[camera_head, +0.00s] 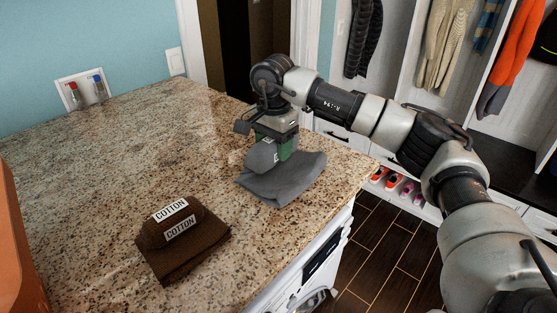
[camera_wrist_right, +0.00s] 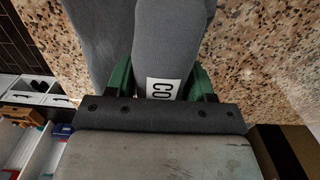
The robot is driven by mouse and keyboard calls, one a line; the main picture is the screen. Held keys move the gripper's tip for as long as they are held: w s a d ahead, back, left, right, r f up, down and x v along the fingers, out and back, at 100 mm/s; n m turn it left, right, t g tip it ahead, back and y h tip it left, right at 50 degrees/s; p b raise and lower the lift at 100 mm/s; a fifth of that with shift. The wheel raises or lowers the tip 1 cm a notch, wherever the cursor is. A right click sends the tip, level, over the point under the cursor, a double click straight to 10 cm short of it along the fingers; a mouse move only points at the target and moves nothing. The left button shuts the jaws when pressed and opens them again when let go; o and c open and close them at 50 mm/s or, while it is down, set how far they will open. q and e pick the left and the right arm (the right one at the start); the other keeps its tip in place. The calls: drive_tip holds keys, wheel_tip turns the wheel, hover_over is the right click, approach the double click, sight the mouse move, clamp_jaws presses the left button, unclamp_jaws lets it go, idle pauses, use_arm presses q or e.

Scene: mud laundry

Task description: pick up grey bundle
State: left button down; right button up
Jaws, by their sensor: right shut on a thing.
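The grey bundle (camera_head: 288,180) is a folded grey cloth on the granite counter, near its right edge. My right gripper (camera_head: 272,150) is above it with green fingers shut on the bundle's raised, rolled part. In the right wrist view the grey cloth (camera_wrist_right: 168,40) with a white label stands between the green fingers (camera_wrist_right: 160,82). The lower part of the bundle appears to rest on the counter. My left gripper is not in view.
A brown bundle (camera_head: 183,240) with two COTTON labels lies on the granite counter (camera_head: 110,130) at the front. An orange object (camera_head: 18,250) stands at the left edge. A washer (camera_head: 310,285) is below the counter. Coats and shoes are at the right.

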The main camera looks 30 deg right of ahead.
drive_tip(key=shift+r, duration=0.1)
drive_tip(key=shift+r+b, duration=0.35)
drive_tip(key=shift+r, duration=0.15)
wheel_tip(320, 180, up, 3)
drive_tip(key=shift+w+f+b, duration=0.1)
drive_tip(key=shift+b, duration=0.55)
drive_tip(key=s+d+r, duration=0.1)
drive_tip(key=s+d+r+b, duration=0.1)
drive_tip(key=shift+s+d, duration=0.3)
drive_tip(key=s+d+r, duration=0.5)
drive_tip(key=shift+s+d, duration=0.35)
drive_tip(key=shift+d, duration=0.05)
